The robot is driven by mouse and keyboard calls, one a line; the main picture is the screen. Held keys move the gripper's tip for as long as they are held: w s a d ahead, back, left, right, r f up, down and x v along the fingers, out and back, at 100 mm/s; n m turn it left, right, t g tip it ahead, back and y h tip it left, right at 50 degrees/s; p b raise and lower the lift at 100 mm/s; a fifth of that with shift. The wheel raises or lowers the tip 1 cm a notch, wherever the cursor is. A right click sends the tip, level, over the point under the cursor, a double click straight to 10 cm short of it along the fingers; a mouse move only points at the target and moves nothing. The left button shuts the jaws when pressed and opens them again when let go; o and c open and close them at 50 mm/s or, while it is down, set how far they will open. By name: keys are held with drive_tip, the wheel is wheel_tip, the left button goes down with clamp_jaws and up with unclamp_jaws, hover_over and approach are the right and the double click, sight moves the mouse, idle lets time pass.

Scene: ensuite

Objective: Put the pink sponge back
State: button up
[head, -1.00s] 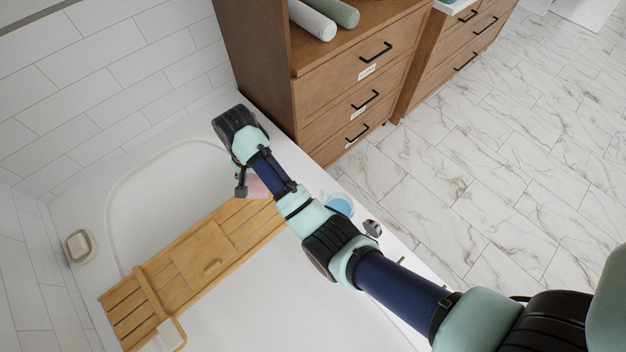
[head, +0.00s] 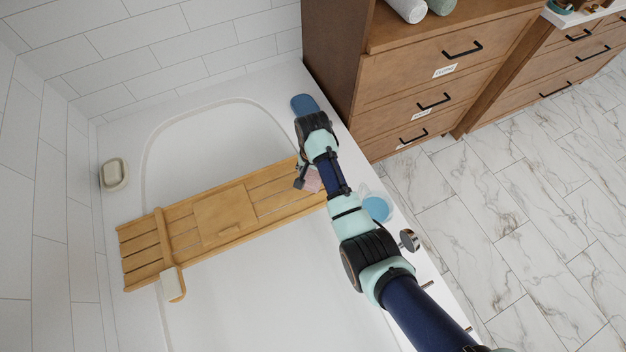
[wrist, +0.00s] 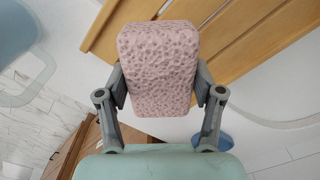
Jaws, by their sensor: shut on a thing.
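The pink sponge (wrist: 157,68) is held between the two fingers of my gripper (wrist: 160,88) in the wrist view. Its pitted broad face is toward the camera. In the head view the sponge (head: 312,180) shows beside my arm, partly hidden by it, over the right end of the wooden bath tray (head: 185,222). My gripper (head: 303,178) is shut on it there. I cannot tell whether the sponge touches the tray.
A clear blue-tinted cup (head: 377,207) and a metal knob (head: 409,240) are on the tub's right rim. A blue item (head: 304,104) lies on the rim by the wooden cabinet (head: 415,75). A soap dish (head: 114,174) sits on the left rim.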

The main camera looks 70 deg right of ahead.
sight(313, 180)
drive_tip(key=shift+f+b, duration=0.9)
drive_tip(key=shift+f, duration=1.25)
drive_tip(key=shift+d, duration=0.1)
drive_tip(key=shift+f, duration=0.2)
drive_tip(key=o, duration=1.1)
drive_tip(key=shift+r, duration=0.15)
wheel_tip(313, 180, up, 12)
drive_tip(key=p, duration=0.5)
drive_tip(key=shift+r, duration=0.1)
